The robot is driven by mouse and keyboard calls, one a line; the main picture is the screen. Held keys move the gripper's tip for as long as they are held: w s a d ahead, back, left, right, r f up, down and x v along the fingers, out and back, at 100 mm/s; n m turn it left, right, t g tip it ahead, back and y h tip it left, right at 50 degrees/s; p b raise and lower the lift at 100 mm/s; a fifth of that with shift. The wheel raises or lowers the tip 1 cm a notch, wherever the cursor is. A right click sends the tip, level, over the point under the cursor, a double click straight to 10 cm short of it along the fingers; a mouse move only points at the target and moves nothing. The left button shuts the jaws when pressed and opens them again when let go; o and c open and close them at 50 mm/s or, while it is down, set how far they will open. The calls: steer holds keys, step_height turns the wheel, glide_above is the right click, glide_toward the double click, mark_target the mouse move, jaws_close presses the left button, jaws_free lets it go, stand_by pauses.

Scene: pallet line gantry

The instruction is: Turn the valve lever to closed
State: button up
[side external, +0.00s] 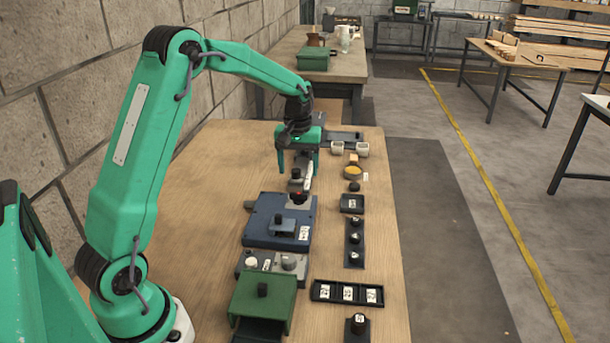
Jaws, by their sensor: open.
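My gripper (298,170) is open, pointing down over the far part of the wooden table. Its two green fingers are apart. Between and just below them is a small grey fixture (297,183) with a dark upright part and a pale strip beside it. This may be the valve, but the lever and its angle are too small and partly hidden to tell. I cannot tell whether a finger touches it. A red and black knob (298,197) sits just nearer, by the blue box.
Nearer on the table (190,190) are a blue box (262,237), a grey knob panel (254,263) and a green box (265,292). To the right are a strip of dark knobs (354,238) and a labelled black tray (347,292). Two pale cups (336,147) stand beyond. The table's left side is clear.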

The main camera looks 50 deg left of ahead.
mark_target(299, 194)
steer(key=shift+f, duration=0.3)
steer(key=shift+f, duration=3.75)
steer(key=c, duration=1)
